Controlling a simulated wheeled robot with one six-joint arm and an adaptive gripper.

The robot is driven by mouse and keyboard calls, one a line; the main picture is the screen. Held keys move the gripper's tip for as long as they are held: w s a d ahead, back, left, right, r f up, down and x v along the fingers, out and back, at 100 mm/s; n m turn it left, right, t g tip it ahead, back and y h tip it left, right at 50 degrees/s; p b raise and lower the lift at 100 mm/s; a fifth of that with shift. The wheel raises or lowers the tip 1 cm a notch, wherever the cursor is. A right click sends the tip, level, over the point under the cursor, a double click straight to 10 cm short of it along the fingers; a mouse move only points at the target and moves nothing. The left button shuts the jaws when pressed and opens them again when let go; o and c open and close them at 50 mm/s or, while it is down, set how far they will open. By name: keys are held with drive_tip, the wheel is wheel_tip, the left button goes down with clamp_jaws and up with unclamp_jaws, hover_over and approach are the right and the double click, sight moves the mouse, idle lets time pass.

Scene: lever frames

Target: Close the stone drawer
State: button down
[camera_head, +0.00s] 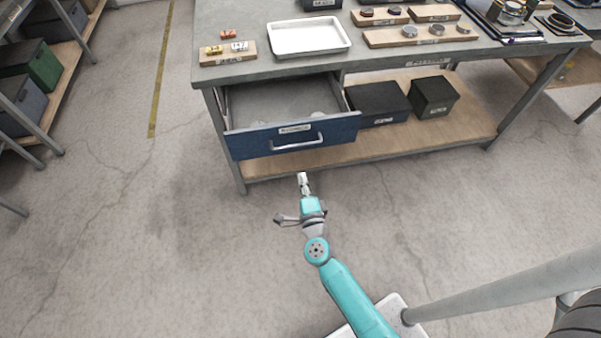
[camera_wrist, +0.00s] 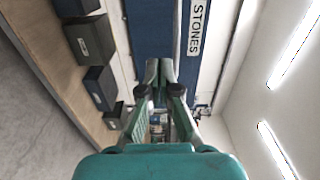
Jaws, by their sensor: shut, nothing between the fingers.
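The stone drawer (camera_head: 292,137) is a blue-fronted drawer under the workbench, pulled out well toward me. Its front has a white label and a silver bar handle (camera_head: 298,143). A few pale lumps lie inside it. In the wrist view the drawer front (camera_wrist: 150,35) appears turned sideways, and its label (camera_wrist: 196,27) reads STONES. My gripper (camera_head: 303,177) is shut and empty, in front of and below the drawer front in the head view. In the wrist view the closed fingertips (camera_wrist: 159,66) overlap the drawer front. I cannot tell whether they touch it.
The workbench (camera_head: 225,70) carries a white tray (camera_head: 308,37) and several small samples on wooden boards. A shelf rack with bins (camera_head: 30,62) is at the left. The floor before the drawer is clear.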

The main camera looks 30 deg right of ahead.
sight(293, 142)
drive_tip(key=x, duration=1.2)
drive_tip(key=shift+w, duration=0.15)
drive_tip(key=shift+w+d, duration=0.1)
